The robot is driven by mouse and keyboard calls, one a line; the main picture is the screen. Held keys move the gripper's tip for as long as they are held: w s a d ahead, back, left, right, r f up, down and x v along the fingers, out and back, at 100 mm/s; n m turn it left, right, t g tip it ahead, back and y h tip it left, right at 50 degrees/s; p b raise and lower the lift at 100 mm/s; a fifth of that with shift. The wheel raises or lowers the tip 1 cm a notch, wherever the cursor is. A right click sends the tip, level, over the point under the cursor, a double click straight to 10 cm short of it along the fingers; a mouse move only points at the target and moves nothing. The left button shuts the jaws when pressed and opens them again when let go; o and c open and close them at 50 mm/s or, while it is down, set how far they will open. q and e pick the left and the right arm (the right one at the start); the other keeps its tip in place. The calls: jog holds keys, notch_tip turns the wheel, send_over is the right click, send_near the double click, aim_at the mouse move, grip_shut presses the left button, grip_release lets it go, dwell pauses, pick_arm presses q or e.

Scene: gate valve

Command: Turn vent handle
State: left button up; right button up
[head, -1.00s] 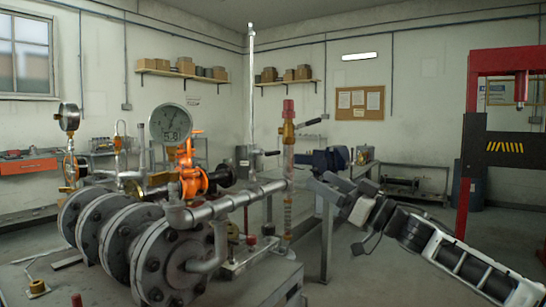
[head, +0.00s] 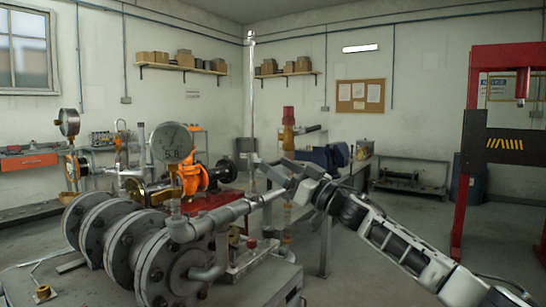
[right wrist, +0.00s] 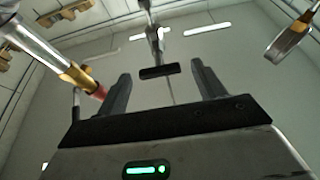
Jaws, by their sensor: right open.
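The vent handle, a short dark lever (right wrist: 158,71), shows in the right wrist view at the foot of a thin upright pipe (right wrist: 153,35). In the head view this tall pipe (head: 252,95) rises behind the grey main pipe, and the handle is hard to make out beside the gripper. My right gripper (head: 268,169) is open and close to the handle. In the right wrist view the two fingers (right wrist: 160,73) stand apart, with the handle in the gap as seen, seemingly just beyond the tips. Contact cannot be told. My left gripper is not in view.
A brass and red relief fitting (head: 288,128) stands just right of the vent pipe, and also shows at left in the wrist view (right wrist: 80,78). A pressure gauge (head: 171,143), an orange valve (head: 190,177) and large flanges (head: 170,270) stand left. A red press frame (head: 466,180) is at right.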

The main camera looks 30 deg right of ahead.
jog(key=shift+x, duration=1.25)
jog(key=c, duration=1)
